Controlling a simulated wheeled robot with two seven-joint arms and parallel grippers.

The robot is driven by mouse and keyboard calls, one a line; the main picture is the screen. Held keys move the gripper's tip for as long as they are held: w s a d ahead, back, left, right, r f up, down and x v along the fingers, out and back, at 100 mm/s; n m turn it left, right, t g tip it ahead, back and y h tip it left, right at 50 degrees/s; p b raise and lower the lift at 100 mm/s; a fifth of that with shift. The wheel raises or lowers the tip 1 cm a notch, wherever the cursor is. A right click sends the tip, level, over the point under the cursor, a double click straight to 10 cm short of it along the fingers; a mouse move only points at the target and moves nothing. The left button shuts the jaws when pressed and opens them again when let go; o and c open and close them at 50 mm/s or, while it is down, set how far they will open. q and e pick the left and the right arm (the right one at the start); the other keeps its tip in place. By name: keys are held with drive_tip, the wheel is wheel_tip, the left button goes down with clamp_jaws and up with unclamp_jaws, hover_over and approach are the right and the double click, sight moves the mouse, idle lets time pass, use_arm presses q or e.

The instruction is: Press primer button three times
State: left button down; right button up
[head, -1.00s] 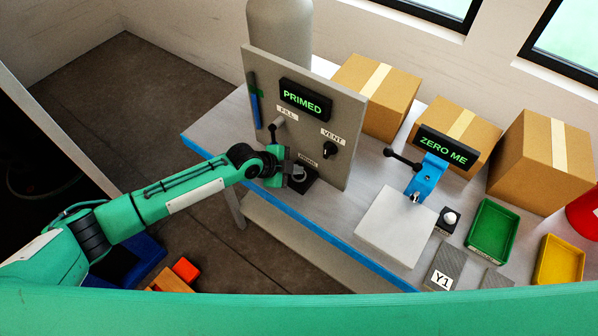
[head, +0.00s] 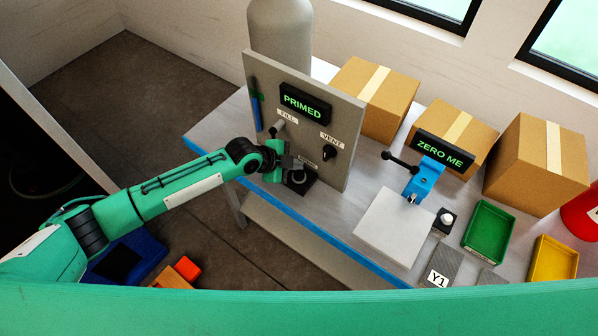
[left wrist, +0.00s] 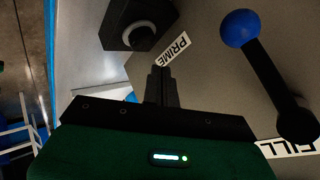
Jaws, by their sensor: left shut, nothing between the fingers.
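The primer button (head: 297,177) is a pale round cap on a black base at the foot of the grey panel (head: 343,105). In the left wrist view the button (left wrist: 139,36) shows at the top, beside the PRIME label (left wrist: 173,48). The panel's display (head: 304,101) reads PRIMED in green. My left gripper (head: 290,162) is shut and empty, just above and to the left of the button, apart from it. Its closed fingers (left wrist: 160,82) also show in the left wrist view. My right gripper is not in view.
The FILL lever (head: 277,127) and VENT knob (head: 329,151) stand out from the panel near my gripper. The ZERO ME display (head: 443,149), a blue clamp (head: 425,179), a green tray (head: 488,233) and cardboard boxes are farther right.

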sight(295, 176)
use_arm(q)
wheel_tip(295, 176, up, 4)
drive_tip(key=shift+f+p, duration=0.25)
drive_tip(key=shift+p, duration=0.65)
